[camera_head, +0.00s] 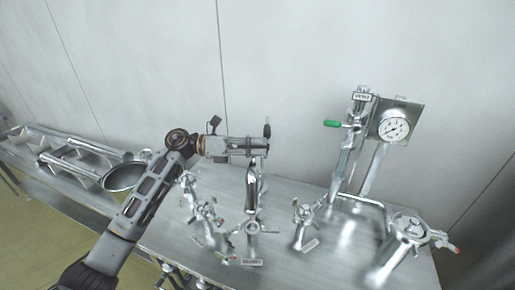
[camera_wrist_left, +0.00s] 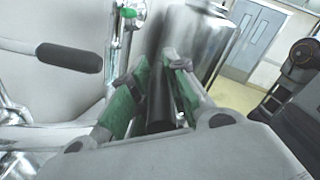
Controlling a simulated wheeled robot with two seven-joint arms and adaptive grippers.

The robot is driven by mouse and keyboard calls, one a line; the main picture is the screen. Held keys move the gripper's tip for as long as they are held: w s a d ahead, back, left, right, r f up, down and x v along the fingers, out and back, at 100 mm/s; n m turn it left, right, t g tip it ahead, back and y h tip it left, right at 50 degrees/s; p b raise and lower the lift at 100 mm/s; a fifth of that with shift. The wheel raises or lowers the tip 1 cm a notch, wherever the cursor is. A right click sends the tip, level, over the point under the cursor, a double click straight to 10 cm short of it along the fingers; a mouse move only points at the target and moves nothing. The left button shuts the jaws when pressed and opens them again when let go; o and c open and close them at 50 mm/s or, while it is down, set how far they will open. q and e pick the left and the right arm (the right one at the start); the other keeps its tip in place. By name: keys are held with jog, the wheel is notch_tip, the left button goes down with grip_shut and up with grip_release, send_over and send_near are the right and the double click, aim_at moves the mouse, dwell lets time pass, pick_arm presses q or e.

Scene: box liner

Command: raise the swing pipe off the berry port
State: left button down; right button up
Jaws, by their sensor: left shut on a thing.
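The swing pipe (camera_head: 252,190) is a shiny metal pipe, standing over the berry port (camera_head: 252,240), which carries a small white label at the table's front. The pipe's lower end is at the port's top; I cannot tell whether they touch. My left gripper (camera_head: 262,147) is at the top of the pipe. In the left wrist view, my left gripper's green-padded fingers (camera_wrist_left: 155,90) are shut on a black handle (camera_wrist_left: 161,97). Another black handle (camera_wrist_left: 68,57) is apart, to the left. My right gripper is not in view.
Other metal ports stand left (camera_head: 204,210) and right (camera_head: 305,215) of the berry port. A stand with a round gauge (camera_head: 394,129) and a green-handled valve (camera_head: 333,124) is at the right. The wall is close behind.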

pick_arm(q)
jog(key=c, duration=1.4)
grip_release()
jog(key=shift+w+a, duration=0.1)
jog(key=shift+a, duration=0.05)
jog(key=shift+o, duration=0.2)
jog(key=shift+s, duration=0.2)
jog(key=shift+w+a, duration=0.15)
jog(key=shift+a, duration=0.15)
jog(key=a, duration=1.1)
jog(key=shift+w+a, duration=0.25)
jog(key=shift+w, duration=0.1)
